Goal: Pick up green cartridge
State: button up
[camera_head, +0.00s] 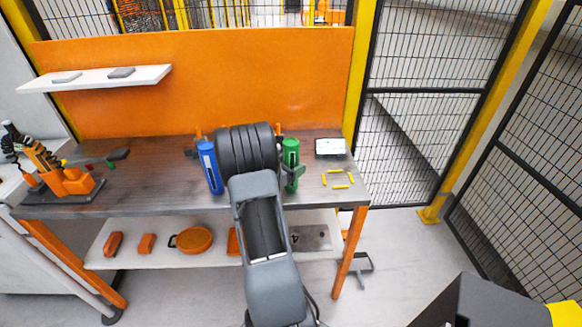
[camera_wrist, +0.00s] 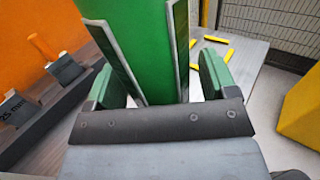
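In the wrist view my gripper (camera_wrist: 163,82) has one green finger on each side of the cartridge. A light gap shows between the cartridge and the right finger, so the gripper looks open. Contact on the left side is unclear.
A white tablet-like panel (camera_head: 330,146) and yellow strips (camera_head: 338,186) lie to the right. An orange tool (camera_head: 70,181) sits at the bench's left. An orange back panel (camera_head: 200,80) rises behind.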

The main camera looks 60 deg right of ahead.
jog(key=c, duration=1)
jog(key=shift+r, duration=0.1)
